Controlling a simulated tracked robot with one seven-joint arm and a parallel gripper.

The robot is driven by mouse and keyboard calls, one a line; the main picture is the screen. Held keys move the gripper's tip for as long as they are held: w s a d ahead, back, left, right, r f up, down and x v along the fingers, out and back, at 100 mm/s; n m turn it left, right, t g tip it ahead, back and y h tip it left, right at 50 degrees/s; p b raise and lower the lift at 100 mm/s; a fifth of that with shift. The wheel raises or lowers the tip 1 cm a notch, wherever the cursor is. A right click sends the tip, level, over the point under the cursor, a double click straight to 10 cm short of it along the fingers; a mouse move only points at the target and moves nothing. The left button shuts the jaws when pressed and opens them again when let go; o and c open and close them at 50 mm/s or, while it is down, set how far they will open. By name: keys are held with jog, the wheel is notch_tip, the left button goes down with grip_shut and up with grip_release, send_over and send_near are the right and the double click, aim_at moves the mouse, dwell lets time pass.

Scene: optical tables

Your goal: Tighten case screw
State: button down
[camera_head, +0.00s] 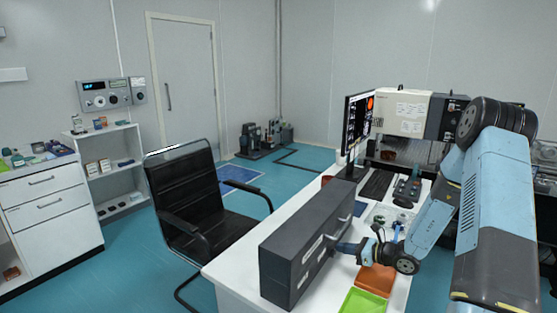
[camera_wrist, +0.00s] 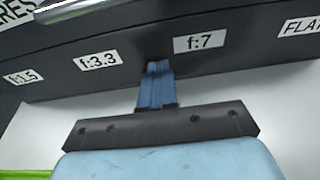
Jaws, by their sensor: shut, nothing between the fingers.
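A long dark grey case (camera_head: 300,256) stands on the white desk (camera_head: 228,270) in the head view. Its labelled face, with "f:3.3" and "f:7" (camera_wrist: 199,41) tags, fills the upper wrist view. My gripper (camera_head: 334,246) is in front of this face in the head view. In the wrist view my gripper (camera_wrist: 157,66) has its blue fingers together, with the tips at the case face between the "f:3.3" and "f:7" labels. I cannot tell whether the tips touch it. No case screw can be made out; the fingertips may hide it.
An orange tray (camera_head: 376,279) and a green tray (camera_head: 362,302) lie by my gripper on the desk. Behind are a monitor (camera_head: 357,128), a keyboard (camera_head: 376,185) and small optical parts. A black chair (camera_head: 182,190) stands left of the desk.

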aim_at(327, 249)
jog(key=shift+s+a+r, duration=0.2)
jog(key=shift+a, duration=0.6)
jog(key=shift+s+a, duration=0.15)
jog(key=shift+s, duration=0.05)
jog(key=shift+s+a+f, duration=0.15)
jog(key=shift+s+a, duration=0.2)
jog(key=shift+s, duration=0.3)
jog(key=shift+r, duration=0.3)
jog(key=shift+d, duration=0.15)
jog(key=shift+s+d, duration=0.5)
jog(key=shift+d, duration=0.35)
jog(key=shift+s+d, duration=0.5)
jog(key=shift+d, duration=0.4)
jog(key=shift+s+d, duration=0.5)
jog(key=shift+d, duration=0.35)
